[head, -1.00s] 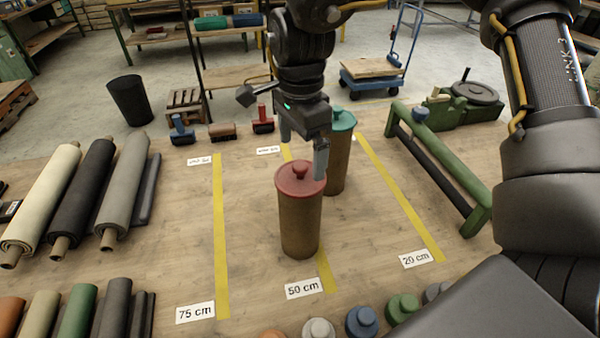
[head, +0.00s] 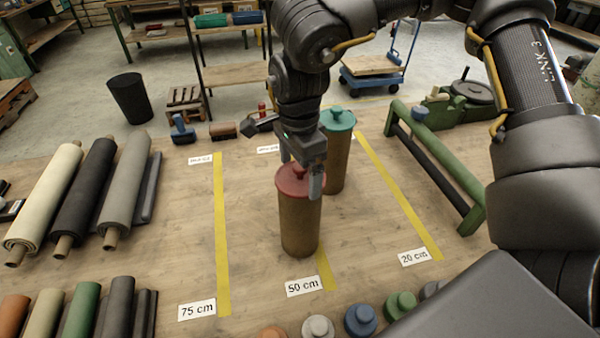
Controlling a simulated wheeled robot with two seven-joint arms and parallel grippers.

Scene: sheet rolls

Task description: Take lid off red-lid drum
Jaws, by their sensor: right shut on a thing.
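The red-lid drum (head: 299,229) is a tall brown cylinder standing upright near the 50 cm label. Its red lid (head: 288,187) sits on top, and the lid's knob is partly hidden by my right gripper. My right gripper (head: 301,178) comes down from above and is shut on the knob of the red lid. The lid appears to rest on the drum. My left gripper is not in view.
A teal-lid drum (head: 337,155) stands close behind, to the right. A green roller frame (head: 440,165) is on the right. Fabric rolls (head: 88,195) lie at the left. Several loose round lids (head: 361,320) line the front edge. The table left of the drum is clear.

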